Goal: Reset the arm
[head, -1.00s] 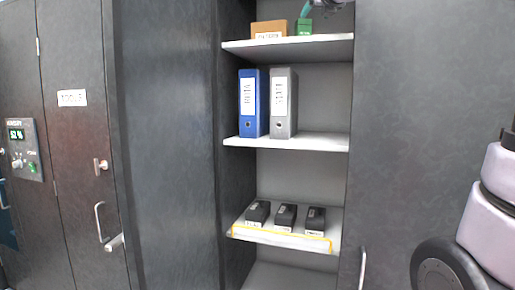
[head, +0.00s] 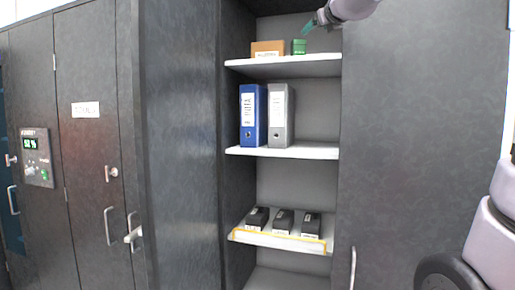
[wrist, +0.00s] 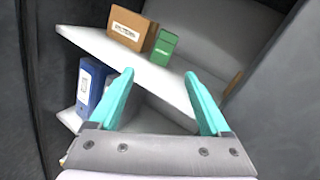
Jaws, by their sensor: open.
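My gripper (wrist: 160,105) is open and empty, its two teal fingers spread in the wrist view. In the head view my gripper (head: 313,23) is at the top of the open cabinet, just right of a green box (head: 299,47). The green box also shows beyond the fingers in the wrist view (wrist: 164,47), standing on the top shelf (head: 285,66) beside a brown labelled box (head: 268,48). The gripper appears apart from both boxes.
A blue binder (head: 252,115) and a grey binder (head: 280,115) stand on the middle shelf (head: 290,152). Several black labelled boxes (head: 283,222) sit on the lower, yellow-edged shelf (head: 280,241). Dark cabinet doors flank the opening; a control panel (head: 37,157) is at left.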

